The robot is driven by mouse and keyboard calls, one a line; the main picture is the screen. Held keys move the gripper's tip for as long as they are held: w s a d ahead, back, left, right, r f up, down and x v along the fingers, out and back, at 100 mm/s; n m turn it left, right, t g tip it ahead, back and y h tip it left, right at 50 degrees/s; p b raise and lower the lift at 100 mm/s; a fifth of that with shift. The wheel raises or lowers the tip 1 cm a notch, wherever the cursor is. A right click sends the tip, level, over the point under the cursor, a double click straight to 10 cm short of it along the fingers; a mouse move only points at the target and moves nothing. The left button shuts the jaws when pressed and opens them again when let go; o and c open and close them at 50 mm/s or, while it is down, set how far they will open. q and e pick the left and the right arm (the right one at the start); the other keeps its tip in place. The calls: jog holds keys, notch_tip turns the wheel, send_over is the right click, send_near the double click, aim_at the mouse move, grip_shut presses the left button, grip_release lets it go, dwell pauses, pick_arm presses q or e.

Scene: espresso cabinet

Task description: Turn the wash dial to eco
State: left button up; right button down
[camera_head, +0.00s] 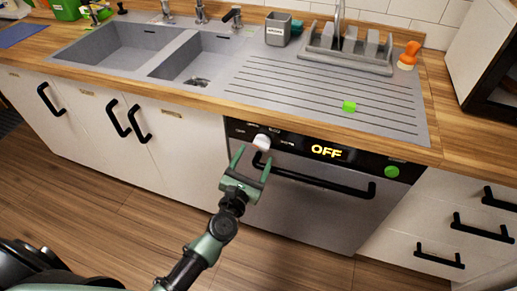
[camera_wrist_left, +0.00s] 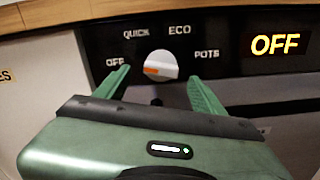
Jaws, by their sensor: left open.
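The wash dial is a white round knob (camera_head: 262,142) on the black control panel of the dishwasher (camera_head: 310,205). In the left wrist view the dial (camera_wrist_left: 161,62) has an orange mark on its left side, toward the OFF label (camera_wrist_left: 115,62). QUICK (camera_wrist_left: 136,34) and ECO (camera_wrist_left: 179,30) are printed above it, POTS (camera_wrist_left: 207,53) to the right. The display (camera_head: 326,152) reads OFF. My left gripper (camera_head: 254,153) is open, just in front of the dial, one finger to each side in the left wrist view (camera_wrist_left: 159,73). I cannot tell whether the fingers touch it. My right gripper is not in view.
A black handle bar (camera_head: 315,181) crosses the dishwasher door below the dial. A green round button (camera_head: 392,171) sits at the panel's right end. The wooden counter edge (camera_head: 310,137) overhangs the panel. The floor in front is clear.

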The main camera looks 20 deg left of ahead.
aim_at(260, 148)
pick_arm(q)
jog(key=w, duration=0.2)
jog(key=shift+w, duration=0.3)
jog(key=shift+w+d, duration=0.1)
jog(key=shift+w, duration=0.45)
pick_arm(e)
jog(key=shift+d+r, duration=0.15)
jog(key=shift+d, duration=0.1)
pick_arm(q)
jog(key=c, duration=1.4)
jog(key=shift+o, duration=0.2)
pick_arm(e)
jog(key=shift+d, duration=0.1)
